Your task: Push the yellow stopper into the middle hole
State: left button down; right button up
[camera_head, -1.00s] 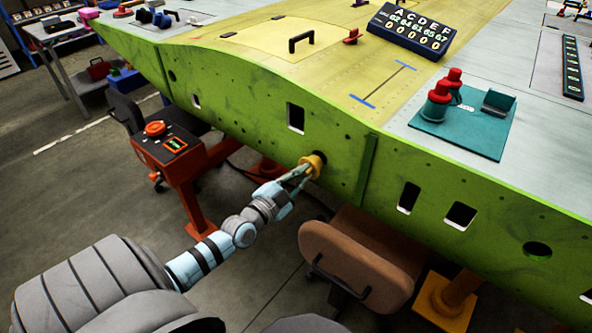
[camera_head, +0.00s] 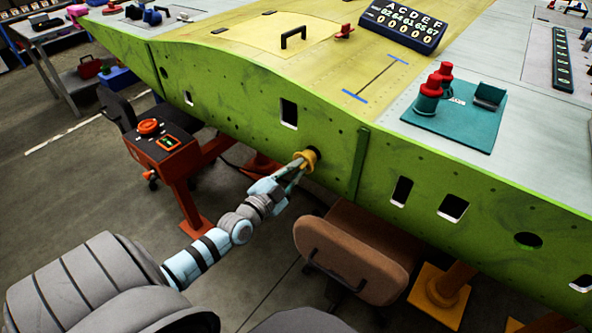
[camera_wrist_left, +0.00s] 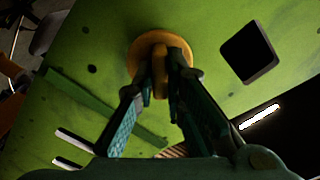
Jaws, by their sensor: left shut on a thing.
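The yellow stopper (camera_head: 309,160) is at a round hole in the green side panel (camera_head: 230,105) of the wing, between a rectangular cutout and a vertical green rib. Dark hole edge shows at its upper right in the head view, so it is not clear how deep it sits. My left gripper (camera_head: 299,166) is shut on the stopper's grip. In the left wrist view, the fingers (camera_wrist_left: 163,88) pinch the tab of the stopper (camera_wrist_left: 150,48), and its round flange lies close to the green panel. My right gripper is not in view.
A brown chair (camera_head: 350,250) stands below the panel, just right of my left arm. A red control stand (camera_head: 170,150) is to the left. Rectangular cutouts (camera_head: 289,113) and a round hole (camera_head: 528,240) open elsewhere in the panel.

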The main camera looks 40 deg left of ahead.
aim_at(305, 162)
pick_arm(q)
jog(key=shift+w, duration=0.1)
jog(key=shift+w+b, duration=0.95)
jog(key=shift+w, duration=1.1)
jog(key=c, duration=1.6)
grip_release()
jog(key=shift+o, duration=0.2)
